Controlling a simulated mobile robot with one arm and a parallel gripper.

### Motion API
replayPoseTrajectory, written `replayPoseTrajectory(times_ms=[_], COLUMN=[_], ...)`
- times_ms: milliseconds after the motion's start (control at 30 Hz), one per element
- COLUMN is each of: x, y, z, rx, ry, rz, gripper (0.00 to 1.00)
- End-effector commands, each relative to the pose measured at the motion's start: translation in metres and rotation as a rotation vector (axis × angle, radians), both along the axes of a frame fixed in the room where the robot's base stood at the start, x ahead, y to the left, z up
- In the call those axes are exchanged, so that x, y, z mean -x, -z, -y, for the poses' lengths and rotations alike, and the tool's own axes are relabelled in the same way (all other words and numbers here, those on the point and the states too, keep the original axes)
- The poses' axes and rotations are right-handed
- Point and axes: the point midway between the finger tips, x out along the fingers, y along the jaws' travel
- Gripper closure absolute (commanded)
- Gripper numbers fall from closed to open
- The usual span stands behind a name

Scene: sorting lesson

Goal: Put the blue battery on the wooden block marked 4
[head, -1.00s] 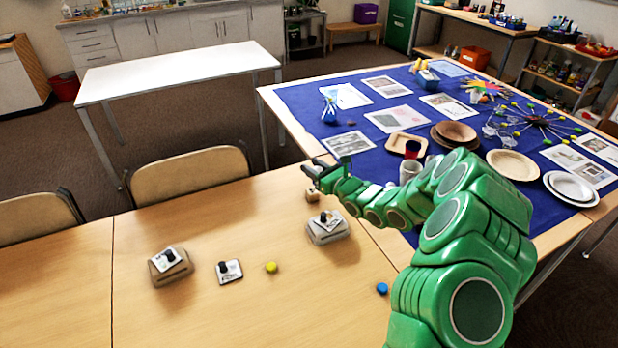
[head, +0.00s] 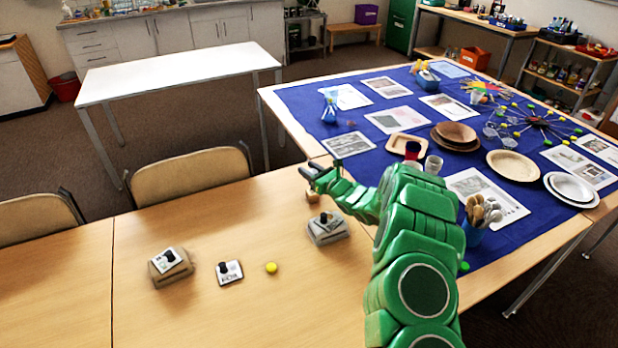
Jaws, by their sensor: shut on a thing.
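My gripper (head: 310,173) is at the far end of my green arm, near the back edge of the wooden table. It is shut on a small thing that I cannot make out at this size. A small wooden block (head: 313,197) stands just below my gripper and is partly covered by it. I cannot read a mark on the block, nor tell whether the held thing touches it. I cannot make out the blue battery for certain.
Two grey-brown blocks with cards and dark pieces, left (head: 171,268) and right (head: 328,228), stand on the wooden table (head: 215,220). A white card with a dark piece (head: 229,271) and a yellow disc (head: 271,267) lie between. A crowded blue-covered table (head: 300,98) is behind.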

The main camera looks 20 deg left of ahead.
Motion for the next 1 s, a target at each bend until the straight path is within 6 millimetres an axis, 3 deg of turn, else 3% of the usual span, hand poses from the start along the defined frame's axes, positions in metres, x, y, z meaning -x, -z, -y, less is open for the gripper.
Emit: replayPoseTrajectory(times_ms=[267,567,967,1000], x=[-0.004,-0.005,-0.005,-0.005], y=[0.006,0.035,0.038,0.038], z=[-0.003,-0.003,-0.004,-0.004], rx=[0.000,0.002,-0.001,-0.001], ry=[-0.002,-0.001,-0.001,-0.001], rz=[0.002,0.001,0.003,0.003], gripper=[0.96,0.96,0.96,0.57])
